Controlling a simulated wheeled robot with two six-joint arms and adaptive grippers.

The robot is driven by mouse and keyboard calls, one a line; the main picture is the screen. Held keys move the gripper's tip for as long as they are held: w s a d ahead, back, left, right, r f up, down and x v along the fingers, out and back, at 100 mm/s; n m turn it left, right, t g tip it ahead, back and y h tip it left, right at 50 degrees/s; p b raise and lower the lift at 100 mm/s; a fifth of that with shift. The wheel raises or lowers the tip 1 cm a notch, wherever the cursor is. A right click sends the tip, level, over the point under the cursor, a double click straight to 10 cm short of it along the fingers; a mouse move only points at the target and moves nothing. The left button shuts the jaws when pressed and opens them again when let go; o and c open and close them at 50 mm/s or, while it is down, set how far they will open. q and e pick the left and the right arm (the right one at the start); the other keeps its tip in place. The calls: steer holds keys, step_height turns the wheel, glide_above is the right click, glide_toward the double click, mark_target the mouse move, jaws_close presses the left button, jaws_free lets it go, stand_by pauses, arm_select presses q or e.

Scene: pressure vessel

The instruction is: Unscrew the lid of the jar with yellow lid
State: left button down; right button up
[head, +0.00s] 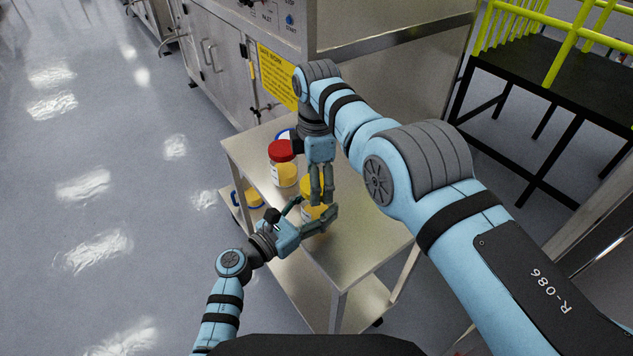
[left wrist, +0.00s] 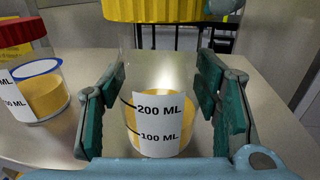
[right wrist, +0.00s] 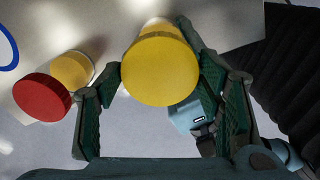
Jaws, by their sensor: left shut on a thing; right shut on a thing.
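The jar with the yellow lid stands upright on the metal cart. Its clear body (left wrist: 158,105), marked 200 ML and 100 ML, holds yellow contents. My left gripper (left wrist: 165,100) is shut on the jar body, one finger on each side. The yellow lid (right wrist: 160,68) fills the middle of the right wrist view, and its rim shows at the top of the left wrist view (left wrist: 165,9). My right gripper (right wrist: 162,85) reaches down from above and is shut on the lid. In the head view the fingers hide much of the jar.
A red-lidded jar (head: 283,165) stands close behind on the cart top (head: 365,245). A blue-rimmed lid or jar (head: 284,134) is partly hidden behind it. Another blue-rimmed jar (head: 247,198) sits on the lower shelf. The cart's near right top is clear. A steel cabinet (head: 235,60) stands behind.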

steer(key=shift+r, duration=0.15)
steer(key=shift+r, duration=2)
arm_select(q)
steer(key=shift+c, duration=2.4)
jaws_free()
